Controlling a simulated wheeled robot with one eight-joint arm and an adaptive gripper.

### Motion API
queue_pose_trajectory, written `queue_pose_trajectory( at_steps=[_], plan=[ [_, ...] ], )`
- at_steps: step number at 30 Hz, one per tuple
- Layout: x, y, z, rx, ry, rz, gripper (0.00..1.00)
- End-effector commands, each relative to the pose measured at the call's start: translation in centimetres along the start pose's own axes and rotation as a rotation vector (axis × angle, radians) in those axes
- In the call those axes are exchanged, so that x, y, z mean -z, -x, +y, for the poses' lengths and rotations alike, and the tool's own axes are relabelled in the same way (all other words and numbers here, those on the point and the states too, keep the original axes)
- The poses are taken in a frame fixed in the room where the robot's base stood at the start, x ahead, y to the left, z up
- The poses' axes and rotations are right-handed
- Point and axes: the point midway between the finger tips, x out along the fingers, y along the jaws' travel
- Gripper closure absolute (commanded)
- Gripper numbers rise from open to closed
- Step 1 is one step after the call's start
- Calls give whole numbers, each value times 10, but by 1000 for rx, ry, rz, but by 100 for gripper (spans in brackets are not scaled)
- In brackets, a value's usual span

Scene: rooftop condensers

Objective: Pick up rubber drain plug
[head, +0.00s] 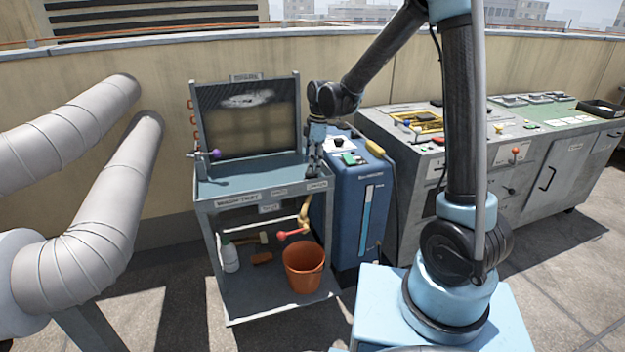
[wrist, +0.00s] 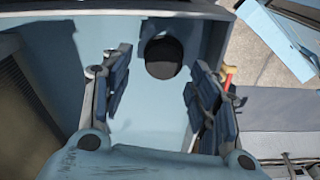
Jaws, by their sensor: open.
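The rubber drain plug (wrist: 163,56) looks like a dark, round, short piece on the light blue surface of the wash tray (head: 235,183). In the wrist view it lies between the two fingers, near their tips, with bare tray visible on both sides of it. My gripper (wrist: 157,72) is open and empty, its fingers spread wide. In the head view my gripper (head: 315,171) points down at the right end of the tray. I cannot make out the plug there; the gripper seems to hide it. I cannot tell how high the fingertips are above the tray.
An upright framed panel (head: 247,120) stands at the tray's back. A purple-knobbed tap (head: 214,155) is at the left. A blue unit (head: 360,210) stands close on the right, beside a grey console (head: 440,160). An orange bucket (head: 303,267) sits on the lower shelf.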

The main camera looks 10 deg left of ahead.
Motion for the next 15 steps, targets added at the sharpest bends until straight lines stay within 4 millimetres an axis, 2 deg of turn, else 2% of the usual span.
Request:
queue_pose_trajectory(
  at_steps=[9, 15],
  plan=[
    [0, -38, -2, 0, 0, 0, 45],
    [0, -49, -3, 0, -1, 0, 45]
  ],
)
